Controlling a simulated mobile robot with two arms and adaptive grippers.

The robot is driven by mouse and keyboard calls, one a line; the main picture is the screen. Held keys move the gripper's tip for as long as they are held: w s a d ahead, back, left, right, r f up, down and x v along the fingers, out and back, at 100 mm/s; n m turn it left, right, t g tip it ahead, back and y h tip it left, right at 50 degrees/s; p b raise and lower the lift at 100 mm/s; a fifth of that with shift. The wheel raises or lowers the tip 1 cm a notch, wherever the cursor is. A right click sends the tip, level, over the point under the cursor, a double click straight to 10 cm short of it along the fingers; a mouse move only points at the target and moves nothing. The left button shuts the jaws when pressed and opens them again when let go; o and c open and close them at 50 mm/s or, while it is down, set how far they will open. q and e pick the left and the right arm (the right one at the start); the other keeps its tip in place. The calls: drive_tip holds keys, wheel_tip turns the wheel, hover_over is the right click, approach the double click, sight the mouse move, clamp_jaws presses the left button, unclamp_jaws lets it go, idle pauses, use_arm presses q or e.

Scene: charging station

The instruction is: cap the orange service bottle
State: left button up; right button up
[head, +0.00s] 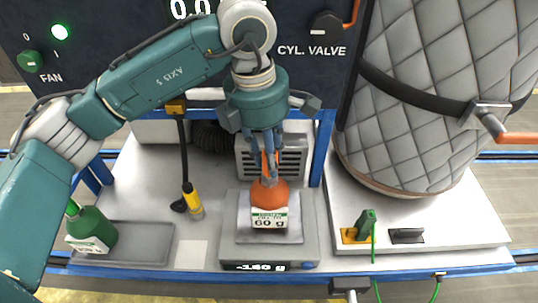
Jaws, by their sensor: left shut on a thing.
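The orange service bottle (269,196) is upright at the scale (312,245), with a white label reading 60 g. My left gripper (267,176) comes straight down from above and is shut around the bottle's narrow orange top. The fingers partly hide this top, so I cannot tell a cap from the neck. I cannot tell whether the bottle's base touches the scale's pan. The scale's display shows a negative reading in grams, with the middle digit unclear. My right gripper is not in view.
A green bottle (92,231) stands by a grey tray (140,243) at the left. A yellow and black tool (193,200) hangs behind. A quilted cylinder (430,100) and a green-handled fitting (364,226) are at the right. A vented box (290,160) is behind the bottle.

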use_arm(q)
drive_tip(key=shift+f+b, duration=0.75)
drive_tip(key=shift+f, duration=0.15)
drive_tip(key=o, duration=1)
drive_tip(key=r, duration=0.4)
drive_tip(key=a+r, duration=0.1)
drive_tip(key=r, duration=0.7)
drive_tip(key=shift+s+a, duration=0.1)
drive_tip(key=shift+a, duration=0.1)
drive_tip(key=shift+s+f, duration=0.1)
